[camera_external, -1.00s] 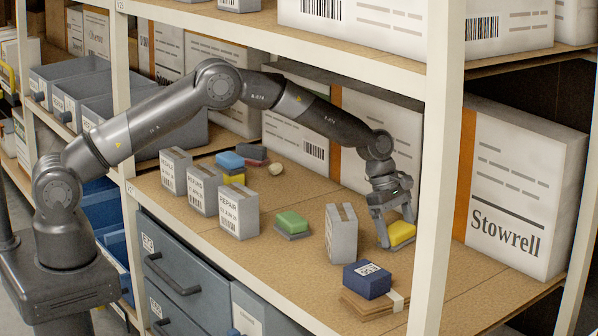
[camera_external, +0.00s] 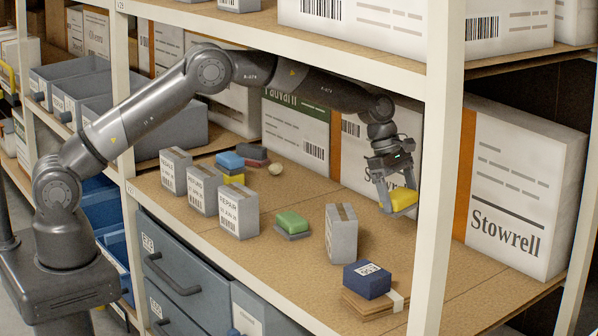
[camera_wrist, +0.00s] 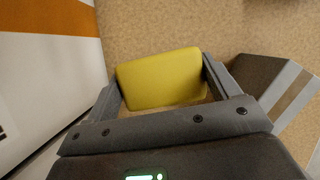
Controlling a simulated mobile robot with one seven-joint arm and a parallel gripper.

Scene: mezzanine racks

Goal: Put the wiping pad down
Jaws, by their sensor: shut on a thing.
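The wiping pad is a yellow block with a thin pale underside (camera_external: 403,199). My gripper (camera_external: 398,208) is shut on it and holds it above the shelf board, near the right front post. In the wrist view the yellow pad (camera_wrist: 160,78) sits between both fingers of my gripper (camera_wrist: 162,85), with the brown board beyond it.
A grey carton (camera_external: 341,235) stands to the left of the pad. A blue block (camera_external: 367,279) on brown pieces lies in front. A green pad (camera_external: 292,222) is further left. Large Stowrell boxes (camera_external: 515,190) stand right and behind. The post (camera_external: 436,190) is close by.

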